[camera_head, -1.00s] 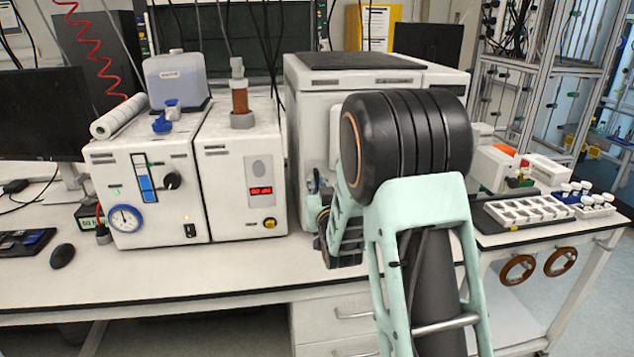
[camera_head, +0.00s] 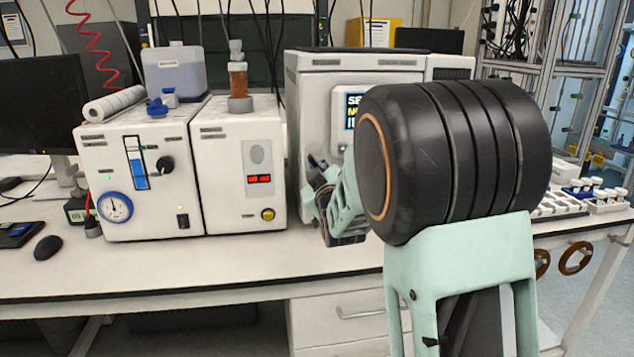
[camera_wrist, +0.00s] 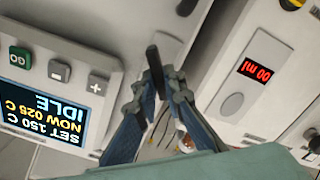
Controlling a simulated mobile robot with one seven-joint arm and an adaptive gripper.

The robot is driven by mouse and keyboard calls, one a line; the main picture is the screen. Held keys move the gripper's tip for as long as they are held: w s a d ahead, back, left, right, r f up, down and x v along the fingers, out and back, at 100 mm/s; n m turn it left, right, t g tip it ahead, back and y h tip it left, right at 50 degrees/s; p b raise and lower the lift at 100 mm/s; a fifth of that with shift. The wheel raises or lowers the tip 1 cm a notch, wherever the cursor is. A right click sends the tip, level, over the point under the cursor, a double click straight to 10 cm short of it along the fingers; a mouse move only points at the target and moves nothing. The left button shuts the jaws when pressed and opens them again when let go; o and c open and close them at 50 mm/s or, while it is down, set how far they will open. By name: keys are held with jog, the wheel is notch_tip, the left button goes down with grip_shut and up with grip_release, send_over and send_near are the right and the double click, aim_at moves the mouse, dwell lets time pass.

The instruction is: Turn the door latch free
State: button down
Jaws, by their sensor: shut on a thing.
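The door latch is a dark, narrow bar (camera_wrist: 153,56) on the light front of the large reactor cabinet (camera_head: 305,110), seen in the wrist view. My gripper (camera_wrist: 160,82) has its two fingertips closed together on the latch's near end. In the head view my gripper (camera_head: 318,168) is at the cabinet's left front edge, small and partly covered by my own arm. In the wrist view the cabinet's display panel (camera_wrist: 50,105) reads "SET 150 C, NOW 025 C, IDLE" and appears rotated.
Left of the cabinet stands a white unit with a red display (camera_head: 240,165), and left of that a unit with a round gauge (camera_head: 115,207). The white bench (camera_head: 170,275) is clear in front of them. My arm hides much of the cabinet's right side.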

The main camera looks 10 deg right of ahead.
jog(key=n+b, duration=0.3)
jog(key=n, duration=0.1)
jog(key=n+b, duration=0.3)
jog(key=n, duration=0.1)
jog(key=shift+a+f+b, duration=0.15)
jog(key=shift+f+b, duration=0.05)
jog(key=shift+b, duration=0.2)
jog(key=shift+n, duration=0.3)
jog(key=c, duration=2)
grip_release()
jog(key=s, duration=0.7)
jog(key=shift+s, duration=0.25)
